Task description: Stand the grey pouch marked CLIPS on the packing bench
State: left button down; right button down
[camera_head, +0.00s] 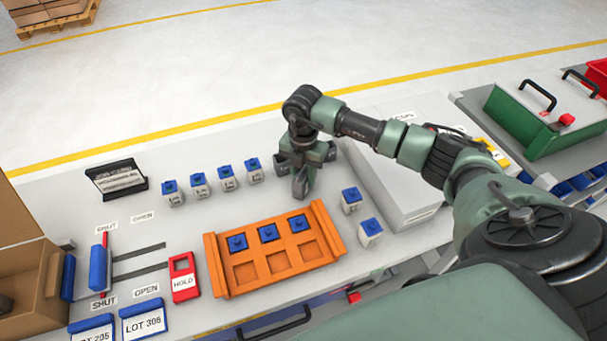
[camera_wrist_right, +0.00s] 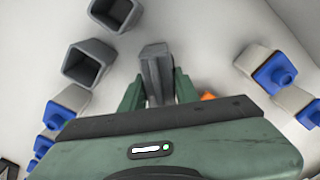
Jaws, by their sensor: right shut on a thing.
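My right gripper (camera_head: 301,178) is pointed down over the bench, between a row of small white blue-topped bottles and the orange rack. In the right wrist view, its green fingers (camera_wrist_right: 157,90) are shut on a narrow grey thing (camera_wrist_right: 154,62), which I take for the grey pouch. No CLIPS marking shows on it. The packing bench (camera_head: 225,225) is light grey. My left gripper is not in view.
Two open grey cups (camera_wrist_right: 88,62) stand close to the gripper. The orange rack (camera_head: 275,265) holds several blue-topped bottles. Two more bottles (camera_head: 351,201) stand right of it. A large pale box (camera_head: 395,190) lies under my right arm. A red HOLD tag (camera_head: 184,280) lies left.

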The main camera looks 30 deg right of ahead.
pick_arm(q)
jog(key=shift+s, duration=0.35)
pick_arm(e)
jog(key=shift+f, duration=0.15)
jog(key=c, duration=1.1)
grip_release()
jog(key=shift+f, duration=0.1)
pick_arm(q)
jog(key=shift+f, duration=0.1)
pick_arm(e)
jog(key=shift+o, duration=0.2)
notch_tip(320, 180, up, 11)
jog(key=b, duration=0.3)
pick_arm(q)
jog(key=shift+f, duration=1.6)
pick_arm(e)
jog(key=shift+r, duration=0.65)
